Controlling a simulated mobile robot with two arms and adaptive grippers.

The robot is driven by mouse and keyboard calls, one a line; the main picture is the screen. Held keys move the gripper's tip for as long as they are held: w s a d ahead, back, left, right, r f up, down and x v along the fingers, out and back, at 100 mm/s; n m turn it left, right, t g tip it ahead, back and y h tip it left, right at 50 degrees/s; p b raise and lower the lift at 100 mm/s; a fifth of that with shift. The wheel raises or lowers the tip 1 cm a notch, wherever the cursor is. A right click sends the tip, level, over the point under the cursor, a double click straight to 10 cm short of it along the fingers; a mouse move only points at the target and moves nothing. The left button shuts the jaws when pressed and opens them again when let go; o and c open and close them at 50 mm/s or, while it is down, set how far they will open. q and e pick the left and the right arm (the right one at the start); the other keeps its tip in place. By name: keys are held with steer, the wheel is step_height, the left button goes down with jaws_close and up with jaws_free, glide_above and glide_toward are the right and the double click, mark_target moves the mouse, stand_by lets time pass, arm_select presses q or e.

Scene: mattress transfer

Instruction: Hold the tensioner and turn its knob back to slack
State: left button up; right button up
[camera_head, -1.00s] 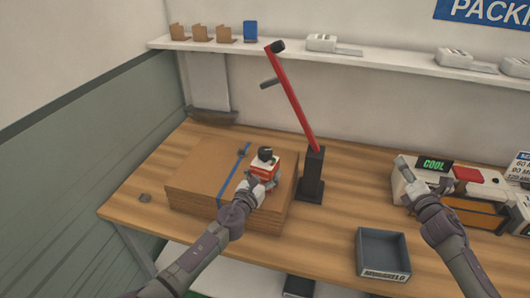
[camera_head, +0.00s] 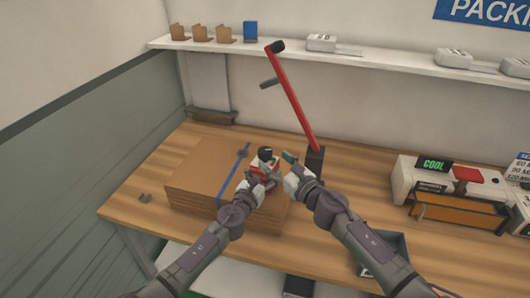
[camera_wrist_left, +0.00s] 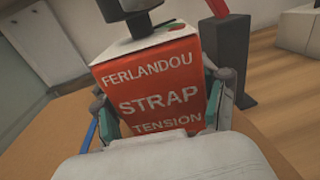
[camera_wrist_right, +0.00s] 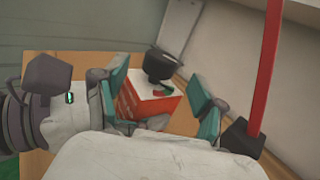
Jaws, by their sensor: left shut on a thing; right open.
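The red and white strap tensioner (camera_head: 262,168) stands on the stack of cardboard (camera_head: 190,180), with a blue strap (camera_head: 232,175) beside it across the stack. Its black knob (camera_head: 265,153) is on top; the knob also shows in the right wrist view (camera_wrist_right: 160,68). My left gripper (camera_head: 262,180) is shut on the tensioner's body; in the left wrist view its fingers sit on both sides of the red face (camera_wrist_left: 155,90) lettered "STRAP TENSION". My right gripper (camera_head: 288,166) is open just right of the tensioner. In the right wrist view its fingers stand apart with the knob between them, farther off.
A black post with a red lever (camera_head: 292,100) rises right behind my right gripper. A grey bin (camera_head: 398,243) is partly hidden by my right arm. The table's left end is mostly clear.

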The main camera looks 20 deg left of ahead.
mark_target(270, 156)
steer(key=x, duration=0.4)
steer(key=shift+w+a+r, duration=0.1)
steer(key=shift+w+a, duration=0.05)
steer(key=shift+w, duration=0.1)
steer(key=shift+w+a, duration=0.25)
steer(key=shift+a, duration=0.2)
steer(key=c, duration=1.2)
steer(key=shift+o, duration=0.2)
steer(key=shift+w+d+n+g+y, duration=0.1)
steer(key=shift+n+g+y, duration=0.65)
steer(key=shift+g, duration=0.35)
steer(key=o, duration=1.2)
steer(key=shift+c, duration=0.2)
